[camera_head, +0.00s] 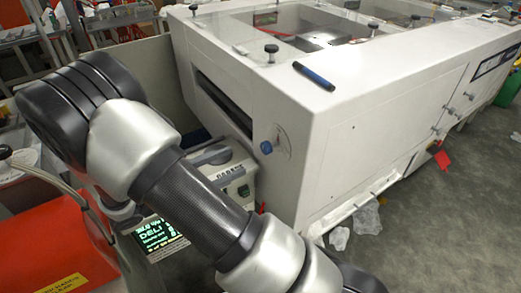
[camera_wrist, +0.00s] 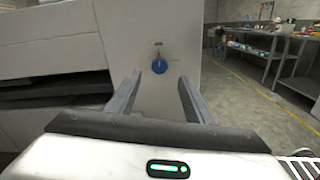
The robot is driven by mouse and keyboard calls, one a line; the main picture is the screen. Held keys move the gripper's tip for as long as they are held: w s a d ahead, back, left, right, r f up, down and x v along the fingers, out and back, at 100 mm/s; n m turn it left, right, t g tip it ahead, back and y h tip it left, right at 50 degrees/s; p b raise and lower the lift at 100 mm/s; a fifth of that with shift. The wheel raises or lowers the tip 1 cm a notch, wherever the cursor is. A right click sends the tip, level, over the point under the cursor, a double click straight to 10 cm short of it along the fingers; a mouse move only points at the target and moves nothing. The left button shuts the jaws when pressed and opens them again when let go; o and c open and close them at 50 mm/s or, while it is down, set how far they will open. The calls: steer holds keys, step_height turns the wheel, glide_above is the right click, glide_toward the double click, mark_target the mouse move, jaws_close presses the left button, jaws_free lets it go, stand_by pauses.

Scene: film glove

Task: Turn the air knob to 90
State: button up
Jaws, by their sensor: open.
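The air knob (camera_head: 266,147) is a small blue round knob on the end face of the large white machine (camera_head: 330,110). In the wrist view the knob (camera_wrist: 159,66) shows ahead, with a small pointer mark above it. My gripper (camera_wrist: 158,80) is open and empty. Its two fingers stand to the left and right below the knob, apart from it. The knob's dial marks are too small to read. In the head view my arm crosses the lower left, and my gripper is out of frame.
A grey device with a green-lit screen (camera_head: 159,238) stands left of the machine, partly behind my arm. An orange-red surface (camera_head: 50,245) is at the lower left. A blue marker (camera_head: 314,76) lies on the machine's top. Clear plastic scraps (camera_head: 367,217) lie on the grey floor.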

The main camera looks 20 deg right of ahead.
mark_target(263, 148)
steer(key=d, duration=0.4)
steer(key=w+d, duration=0.1)
steer(key=d, duration=0.3)
steer(key=w+d, duration=0.1)
steer(key=d, duration=0.3)
steer(key=shift+w, duration=0.2)
steer(key=shift+a, duration=0.1)
steer(key=c, duration=1.1)
steer(key=shift+o, duration=0.3)
